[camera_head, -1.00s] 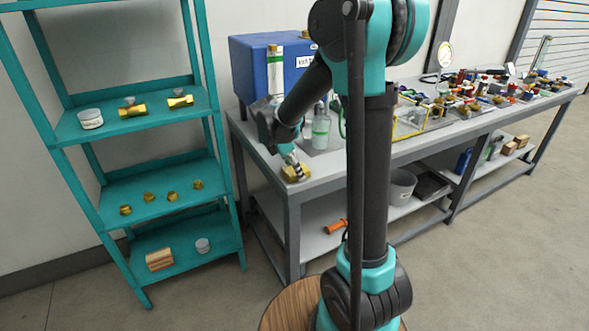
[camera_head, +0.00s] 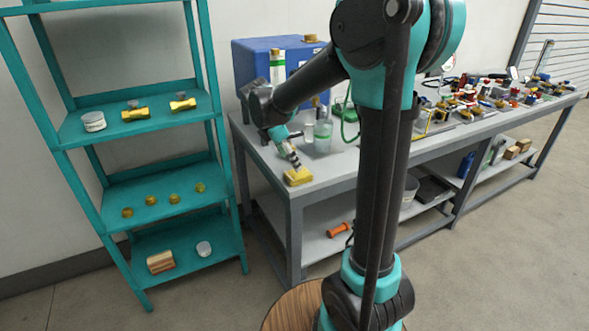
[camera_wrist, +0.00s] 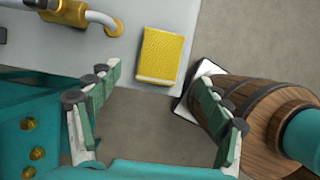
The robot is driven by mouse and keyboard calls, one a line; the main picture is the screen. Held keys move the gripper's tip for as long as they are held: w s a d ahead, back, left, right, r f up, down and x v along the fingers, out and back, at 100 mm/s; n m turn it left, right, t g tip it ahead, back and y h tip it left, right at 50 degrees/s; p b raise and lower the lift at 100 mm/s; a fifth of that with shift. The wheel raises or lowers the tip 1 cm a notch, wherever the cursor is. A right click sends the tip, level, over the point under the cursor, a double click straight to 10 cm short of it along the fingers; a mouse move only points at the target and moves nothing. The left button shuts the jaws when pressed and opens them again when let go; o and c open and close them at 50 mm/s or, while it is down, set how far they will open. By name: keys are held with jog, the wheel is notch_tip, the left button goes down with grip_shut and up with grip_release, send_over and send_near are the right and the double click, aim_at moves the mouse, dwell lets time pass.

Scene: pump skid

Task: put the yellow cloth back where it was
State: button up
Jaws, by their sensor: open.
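The yellow cloth (camera_head: 298,177) is a small folded block. It lies on the near left corner of the grey workbench (camera_head: 335,172), close to the edge. In the wrist view the cloth (camera_wrist: 161,55) shows whole, flat on the bench top beyond my fingers. My gripper (camera_head: 293,161) is just above the cloth in the head view. In the wrist view its fingers (camera_wrist: 155,88) are spread apart with nothing between them, and the cloth lies ahead of the gap.
Bottles (camera_head: 322,132) and a blue box (camera_head: 262,75) stand on the bench behind my gripper. A brass fitting with a pipe (camera_wrist: 72,14) is near the cloth in the wrist view. A teal shelf (camera_head: 150,210) with brass parts stands left. Clear floor separates it from the bench.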

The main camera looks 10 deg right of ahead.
jog(key=w+v, duration=0.1)
jog(key=v, duration=0.4)
jog(key=s+d+f+m+t+y, duration=0.1)
jog(key=s+d+f+m, duration=0.3)
jog(key=s+f+m, duration=0.4)
jog(key=s+d+f+m+t+y, duration=0.1)
jog(key=s+d+f+m+y, duration=0.2)
jog(key=s+m, duration=1)
notch_tip(320, 180, down, 5)
jog(key=shift+s+d+f+m+t, duration=0.2)
jog(key=shift+d+m+t, duration=0.15)
jog(key=shift+d, duration=0.6)
jog(key=shift+r, duration=0.1)
